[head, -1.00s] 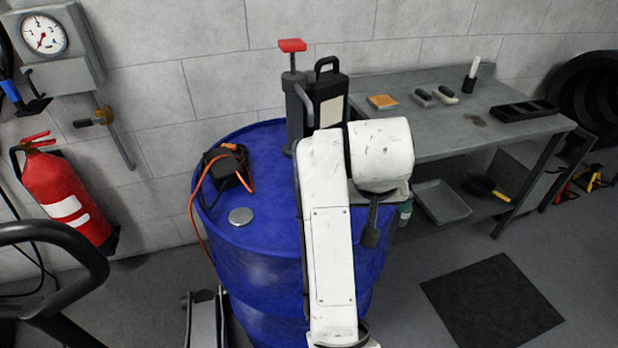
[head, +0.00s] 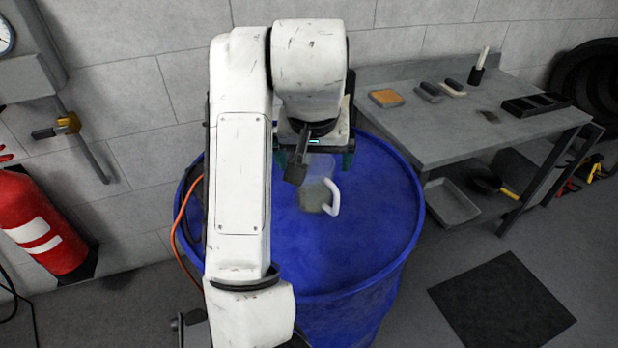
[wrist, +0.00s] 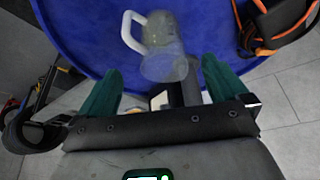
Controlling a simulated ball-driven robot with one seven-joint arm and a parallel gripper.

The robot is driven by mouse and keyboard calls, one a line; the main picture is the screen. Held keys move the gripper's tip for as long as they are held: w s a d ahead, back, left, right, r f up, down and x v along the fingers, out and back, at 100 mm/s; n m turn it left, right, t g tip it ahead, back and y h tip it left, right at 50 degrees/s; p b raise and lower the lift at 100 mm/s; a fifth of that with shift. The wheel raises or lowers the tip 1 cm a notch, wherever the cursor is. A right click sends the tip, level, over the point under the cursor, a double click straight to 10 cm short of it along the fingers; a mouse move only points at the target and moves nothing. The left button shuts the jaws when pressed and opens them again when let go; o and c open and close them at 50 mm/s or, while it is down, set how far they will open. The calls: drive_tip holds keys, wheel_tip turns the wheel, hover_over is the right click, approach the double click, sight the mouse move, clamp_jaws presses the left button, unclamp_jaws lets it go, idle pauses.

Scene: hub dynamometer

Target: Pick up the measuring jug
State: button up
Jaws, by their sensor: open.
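The measuring jug (head: 316,190) is a clear, see-through vessel with a white handle on its right side. It stands on top of the blue drum (head: 385,215), just in front of and below my gripper (head: 316,162) in the head view. In the wrist view the jug (wrist: 162,50) lies beyond the fingers, its white handle towards the left. My gripper (wrist: 157,85) is open, with its two green fingers spread apart and nothing between them. My arm hides part of the drum top in the head view.
A grey workbench (head: 440,125) with small items stands to the right. A red fire extinguisher (head: 40,225) is at the left. A dark mat (head: 502,305) lies on open floor.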

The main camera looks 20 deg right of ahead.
sight(314, 179)
drive_tip(key=shift+w+b+x, duration=0.2)
drive_tip(key=shift+b+x, duration=0.3)
drive_tip(key=shift+x, duration=2.2)
drive_tip(key=shift+w+b+x, duration=0.2)
drive_tip(key=shift+b+x, duration=0.3)
drive_tip(key=shift+x, duration=2.15)
drive_tip(key=shift+d+r, duration=0.15)
drive_tip(key=shift+d, duration=0.05)
drive_tip(key=shift+c, duration=0.4)
drive_tip(key=c, duration=0.9)
drive_tip(key=shift+r+p, duration=0.5)
drive_tip(key=shift+p, duration=0.4)
